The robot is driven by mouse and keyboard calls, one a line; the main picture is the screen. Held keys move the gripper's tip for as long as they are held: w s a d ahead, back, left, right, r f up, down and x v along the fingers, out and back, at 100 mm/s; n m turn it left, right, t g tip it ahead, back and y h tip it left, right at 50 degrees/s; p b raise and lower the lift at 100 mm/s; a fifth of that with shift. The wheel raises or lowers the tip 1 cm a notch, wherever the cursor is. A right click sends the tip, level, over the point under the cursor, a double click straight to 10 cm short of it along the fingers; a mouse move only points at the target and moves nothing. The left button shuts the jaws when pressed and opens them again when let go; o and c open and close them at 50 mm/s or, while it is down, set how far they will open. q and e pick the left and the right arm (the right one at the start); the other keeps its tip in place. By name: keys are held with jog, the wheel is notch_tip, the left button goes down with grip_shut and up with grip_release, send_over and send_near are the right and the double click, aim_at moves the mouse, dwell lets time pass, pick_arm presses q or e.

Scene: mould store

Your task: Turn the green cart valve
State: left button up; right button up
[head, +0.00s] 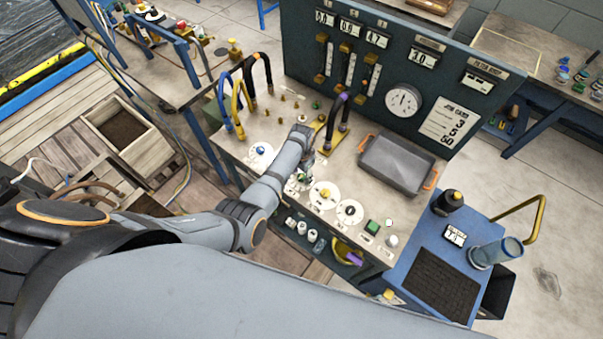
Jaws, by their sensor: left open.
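The cart's bench top (230,148) carries a row of valve dials. My left arm reaches across it from the left, and my left gripper (303,178) points down over the row, between the blue-knobbed valve (260,150) and the yellow-knobbed valve (325,194). The gripper is open. A bit of green shows at its fingertips, where the green valve seems to be; the gripper and wrist hide most of it. I cannot tell whether the fingers touch it. My right gripper is not in view.
Hoses (338,108) stand behind the gripper, before the gauge panel (403,100). A blue side table (483,222) adjoins on the right.

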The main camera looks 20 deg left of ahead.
aim_at(302, 176)
pick_arm(q)
notch_tip(302, 176, up, 12)
dwell(0.4)
dwell(0.3)
